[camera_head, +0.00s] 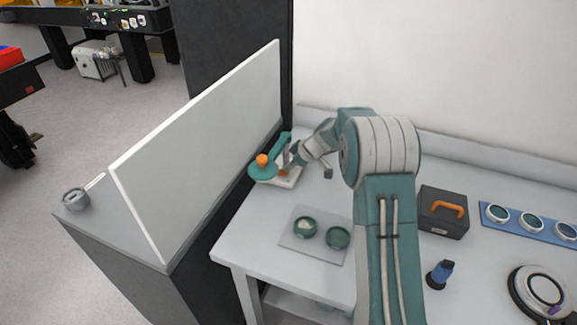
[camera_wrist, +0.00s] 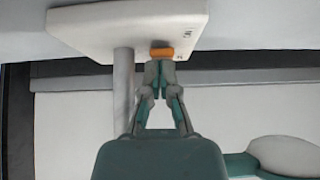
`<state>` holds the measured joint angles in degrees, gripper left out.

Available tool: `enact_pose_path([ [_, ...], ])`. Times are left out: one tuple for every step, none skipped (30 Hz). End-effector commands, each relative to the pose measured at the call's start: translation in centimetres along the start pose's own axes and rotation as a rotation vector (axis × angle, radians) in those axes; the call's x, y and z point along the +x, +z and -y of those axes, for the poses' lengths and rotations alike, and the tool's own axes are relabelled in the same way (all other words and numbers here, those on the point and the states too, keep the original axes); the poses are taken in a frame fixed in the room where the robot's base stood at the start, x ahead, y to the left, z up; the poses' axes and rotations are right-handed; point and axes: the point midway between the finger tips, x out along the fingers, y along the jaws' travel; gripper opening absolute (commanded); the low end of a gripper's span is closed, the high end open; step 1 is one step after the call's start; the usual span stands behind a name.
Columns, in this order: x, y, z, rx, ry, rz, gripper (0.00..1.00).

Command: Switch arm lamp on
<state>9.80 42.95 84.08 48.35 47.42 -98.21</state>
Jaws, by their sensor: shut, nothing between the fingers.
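The arm lamp has a white base (camera_head: 290,182), a teal head with an orange knob (camera_head: 263,168) and a teal upper arm. It stands at the back left of the table, beside the white partition. In the wrist view its base (camera_wrist: 110,27) is at the top, with a grey post (camera_wrist: 123,88) and an orange switch (camera_wrist: 162,53). My gripper (camera_wrist: 158,66) is shut and empty, its fingertips right at the orange switch. Whether they touch it or press it I cannot tell. Part of the lamp head (camera_wrist: 285,155) shows at lower right.
The white partition (camera_head: 205,145) stands close on the left. On the table are a grey mat (camera_head: 292,245) with two round teal pieces, a dark case (camera_head: 443,222) with an orange handle, a blue-topped item (camera_head: 440,273), a blue strip of discs (camera_head: 528,232) and a round instrument (camera_head: 540,290).

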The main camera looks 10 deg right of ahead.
Motion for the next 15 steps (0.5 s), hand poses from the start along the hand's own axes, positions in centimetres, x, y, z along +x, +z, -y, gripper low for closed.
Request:
enact_pose_path([
  [0.33,0.52,0.03,0.003,-0.002,0.002,0.0],
  [0.52,0.83,0.02,0.004,-0.002,0.002,0.0],
  [0.39,0.6,-0.01,0.001,0.0,0.0,0.0],
  [0.39,0.6,0.0,0.001,0.0,0.001,0.0],
  [0.39,0.6,0.0,0.001,0.0,0.001,0.0],
  [0.4,0.6,0.0,0.001,-0.001,0.001,0.0],
  [0.4,0.6,0.0,0.001,-0.001,0.001,0.0],
  [0.39,0.6,0.0,0.001,-0.001,0.001,0.0],
  [0.36,0.57,0.0,0.001,-0.001,0.001,0.0],
  [0.32,0.54,0.0,0.001,-0.001,0.001,0.0],
  [0.26,0.5,0.0,0.001,-0.001,0.001,0.0],
  [0.16,0.42,0.0,0.001,-0.001,0.0,0.0],
  [0.07,0.35,0.0,0.001,0.0,0.0,0.0],
  [-0.04,0.27,0.0,0.001,0.0,0.0,0.0],
  [-0.18,0.16,0.0,0.0,0.0,0.0,0.0],
])
